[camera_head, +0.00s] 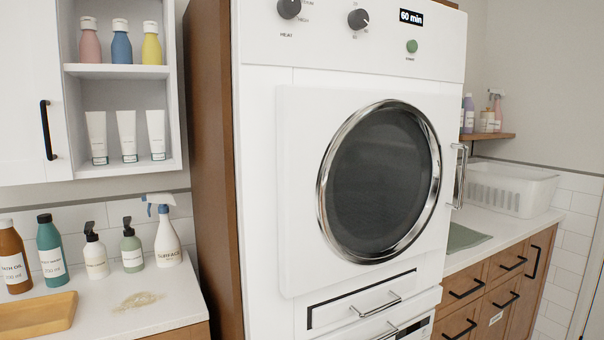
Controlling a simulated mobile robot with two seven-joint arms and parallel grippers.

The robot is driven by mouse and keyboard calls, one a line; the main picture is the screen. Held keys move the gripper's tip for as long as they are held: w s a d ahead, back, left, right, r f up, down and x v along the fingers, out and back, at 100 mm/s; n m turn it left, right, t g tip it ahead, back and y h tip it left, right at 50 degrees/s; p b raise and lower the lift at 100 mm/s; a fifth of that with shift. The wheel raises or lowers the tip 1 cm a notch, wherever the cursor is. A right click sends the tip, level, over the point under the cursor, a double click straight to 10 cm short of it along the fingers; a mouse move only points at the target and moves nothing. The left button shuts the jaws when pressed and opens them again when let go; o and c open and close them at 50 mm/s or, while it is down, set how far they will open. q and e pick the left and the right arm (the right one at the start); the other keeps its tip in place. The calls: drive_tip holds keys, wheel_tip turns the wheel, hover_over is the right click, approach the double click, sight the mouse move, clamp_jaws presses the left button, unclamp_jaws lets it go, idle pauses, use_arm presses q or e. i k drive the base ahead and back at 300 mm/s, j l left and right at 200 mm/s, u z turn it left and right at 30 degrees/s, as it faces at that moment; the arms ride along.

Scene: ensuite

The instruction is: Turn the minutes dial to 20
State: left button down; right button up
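A white front-loading machine stands in the middle of the view, with a round dark glass door (381,182) in a chrome ring. On its top panel are two dark knobs. The right knob (358,19) has small numbers around it and looks like the minutes dial. The left knob (289,8) is partly cut off by the top edge. A small display (411,18) reads "60 min". A green button (412,46) sits below the display. Neither of my grippers is in view.
A counter (170,310) at left holds several bottles, a wooden tray (38,317) and a beige smear. An open shelf (120,72) hangs above it. At right, a counter carries a white basket (510,190). The door handle (459,175) sticks out at the machine's right.

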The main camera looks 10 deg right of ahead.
sight(357, 19)
drive_tip(key=l, duration=0.45)
drive_tip(key=k+l+u, duration=0.1)
drive_tip(key=l, duration=0.8)
drive_tip(key=k+u, duration=0.05)
